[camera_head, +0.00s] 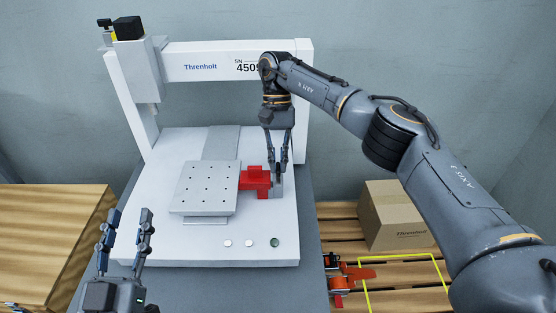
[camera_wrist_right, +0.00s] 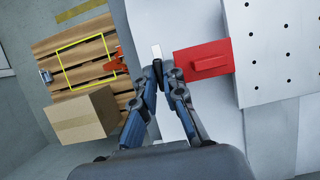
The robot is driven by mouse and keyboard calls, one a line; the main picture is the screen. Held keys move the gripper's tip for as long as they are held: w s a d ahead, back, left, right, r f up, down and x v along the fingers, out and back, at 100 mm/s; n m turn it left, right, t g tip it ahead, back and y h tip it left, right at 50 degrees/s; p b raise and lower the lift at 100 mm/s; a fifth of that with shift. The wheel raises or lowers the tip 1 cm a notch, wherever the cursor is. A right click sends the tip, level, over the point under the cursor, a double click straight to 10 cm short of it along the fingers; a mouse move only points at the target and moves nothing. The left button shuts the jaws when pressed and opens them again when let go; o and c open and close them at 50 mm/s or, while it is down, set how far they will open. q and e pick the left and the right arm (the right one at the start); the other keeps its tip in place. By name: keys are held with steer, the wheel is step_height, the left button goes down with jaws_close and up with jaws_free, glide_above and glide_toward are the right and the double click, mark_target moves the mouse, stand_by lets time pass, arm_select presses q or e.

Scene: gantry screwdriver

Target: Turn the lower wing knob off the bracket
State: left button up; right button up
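A red block (camera_head: 256,181) sits on the white machine bed, beside the right edge of a drilled plate. My right gripper (camera_head: 278,168) points down at the top of this piece. My left gripper (camera_head: 127,222) is open and empty, at the lower left.
The drilled plate (camera_head: 206,187) lies left of the red block, under the gantry beam (camera_head: 225,62). Several round buttons line the bed's front. A cardboard box (camera_head: 393,217) and orange-red clamp-like parts (camera_head: 352,274) rest on the pallet at right, near a yellow outline.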

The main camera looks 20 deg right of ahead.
steer(key=o, duration=0.4)
steer(key=shift+c, duration=0.2)
steer(key=v, duration=0.7)
steer(key=shift+r, duration=0.25)
steer(key=shift+w, duration=0.1)
